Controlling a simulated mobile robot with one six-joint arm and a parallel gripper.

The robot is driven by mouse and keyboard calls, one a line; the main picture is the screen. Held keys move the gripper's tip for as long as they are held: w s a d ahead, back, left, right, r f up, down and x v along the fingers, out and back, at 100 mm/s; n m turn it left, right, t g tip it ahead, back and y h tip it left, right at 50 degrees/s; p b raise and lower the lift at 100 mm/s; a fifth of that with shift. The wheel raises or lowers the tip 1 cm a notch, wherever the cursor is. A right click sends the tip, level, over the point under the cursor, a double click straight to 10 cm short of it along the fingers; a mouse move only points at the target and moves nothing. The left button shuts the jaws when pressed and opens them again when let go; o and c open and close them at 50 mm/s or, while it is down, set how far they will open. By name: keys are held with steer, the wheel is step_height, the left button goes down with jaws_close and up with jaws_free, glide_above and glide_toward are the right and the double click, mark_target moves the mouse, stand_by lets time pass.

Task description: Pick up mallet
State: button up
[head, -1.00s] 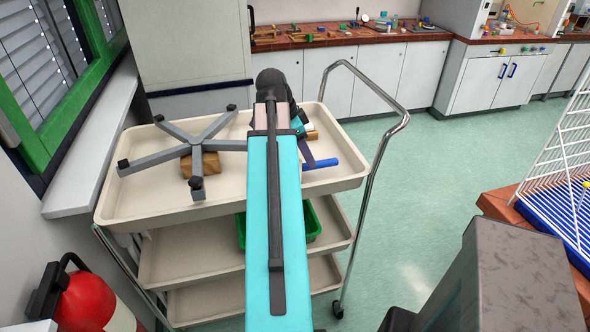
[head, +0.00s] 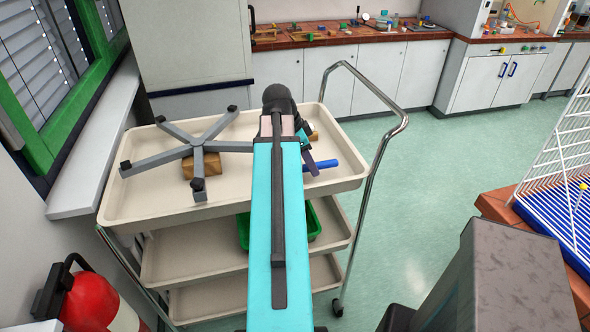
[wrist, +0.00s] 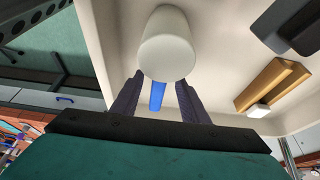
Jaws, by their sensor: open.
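The mallet lies on the top tray of the trolley (head: 125,205). Its blue handle (head: 322,166) shows in the head view, right of my gripper. In the wrist view a white, rounded block (wrist: 167,45), which looks like its head, sits in front of the fingers, with the blue handle (wrist: 157,96) between them. My gripper (wrist: 160,78) is open, one dark finger on each side of the handle. I cannot tell whether the fingers touch it. In the head view my arm hides the mallet's head and much of my gripper (head: 308,158).
A grey star-shaped base (head: 170,159) lies on the tray's left part, beside a brown block (head: 206,166). A tan wooden piece (wrist: 272,86) lies right of the mallet in the wrist view. The trolley's metal handle (head: 375,165) rises at the right. A green bin (head: 313,222) is below.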

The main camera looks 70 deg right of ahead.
steer(key=shift+x, duration=0.9)
jaws_close()
